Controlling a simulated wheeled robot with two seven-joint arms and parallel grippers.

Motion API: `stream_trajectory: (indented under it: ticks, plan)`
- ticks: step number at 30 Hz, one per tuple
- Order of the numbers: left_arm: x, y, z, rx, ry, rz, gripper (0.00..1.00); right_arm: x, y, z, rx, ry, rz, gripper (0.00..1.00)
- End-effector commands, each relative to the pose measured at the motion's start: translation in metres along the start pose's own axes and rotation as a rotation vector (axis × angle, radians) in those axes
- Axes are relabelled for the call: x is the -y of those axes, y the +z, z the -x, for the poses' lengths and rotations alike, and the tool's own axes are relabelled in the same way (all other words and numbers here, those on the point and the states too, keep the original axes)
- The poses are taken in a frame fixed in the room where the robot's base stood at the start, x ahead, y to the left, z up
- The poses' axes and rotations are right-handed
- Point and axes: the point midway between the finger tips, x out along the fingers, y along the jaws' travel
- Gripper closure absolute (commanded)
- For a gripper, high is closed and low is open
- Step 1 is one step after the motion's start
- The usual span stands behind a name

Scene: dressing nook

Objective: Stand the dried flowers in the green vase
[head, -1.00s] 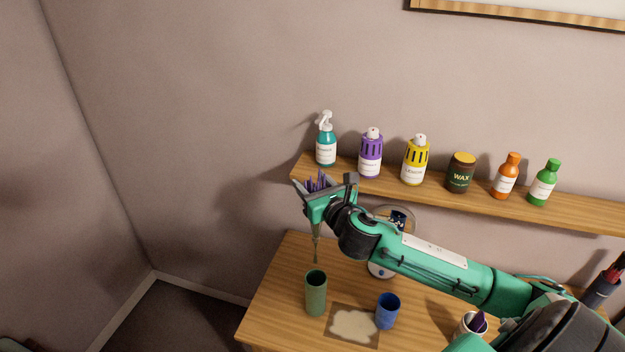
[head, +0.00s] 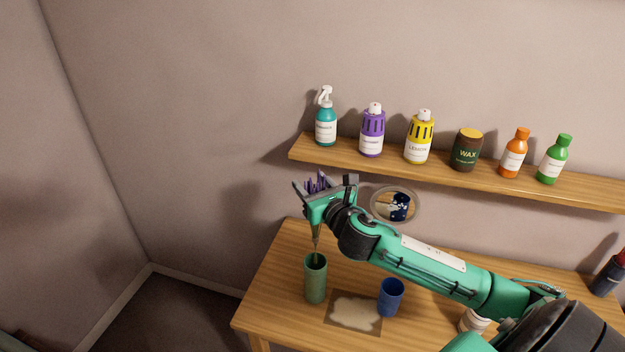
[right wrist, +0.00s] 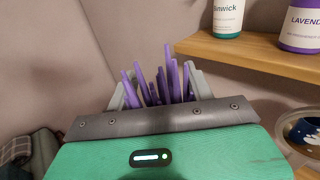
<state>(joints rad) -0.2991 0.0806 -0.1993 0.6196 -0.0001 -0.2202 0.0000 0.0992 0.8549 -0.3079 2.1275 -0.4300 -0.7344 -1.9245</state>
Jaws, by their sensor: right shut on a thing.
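The dried flowers (head: 317,182) are a bundle with purple heads and thin brown stems. My right gripper (head: 315,198) is shut on them and holds them upright, heads up, above the green vase. The purple heads also show in the right wrist view (right wrist: 162,82), beyond the gripper's body. The green vase (head: 315,284) stands upright on the wooden table. The stem ends reach its dark mouth in the head view; how deep they go inside, I cannot tell. My left gripper is not in view.
A blue cup (head: 390,298) and a brown mat with a pale patch (head: 354,311) are right of the vase. A wall shelf (head: 450,178) with several bottles runs behind my arm. A round mirror (head: 396,204) is beneath it. The table (head: 275,285) is clear left of the vase.

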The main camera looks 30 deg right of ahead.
Motion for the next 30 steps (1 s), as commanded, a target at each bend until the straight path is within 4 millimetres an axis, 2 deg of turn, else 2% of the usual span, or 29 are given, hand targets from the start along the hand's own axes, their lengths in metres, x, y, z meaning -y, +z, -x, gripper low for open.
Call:
stream_trajectory:
  ticks: [6,30]
  plan:
    - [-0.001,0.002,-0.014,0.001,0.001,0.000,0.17,0.000,-0.021,0.000,-0.001,-0.001,-0.001,0.81]
    - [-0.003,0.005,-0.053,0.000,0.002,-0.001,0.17,0.000,-0.081,0.000,0.000,0.000,-0.001,0.81]
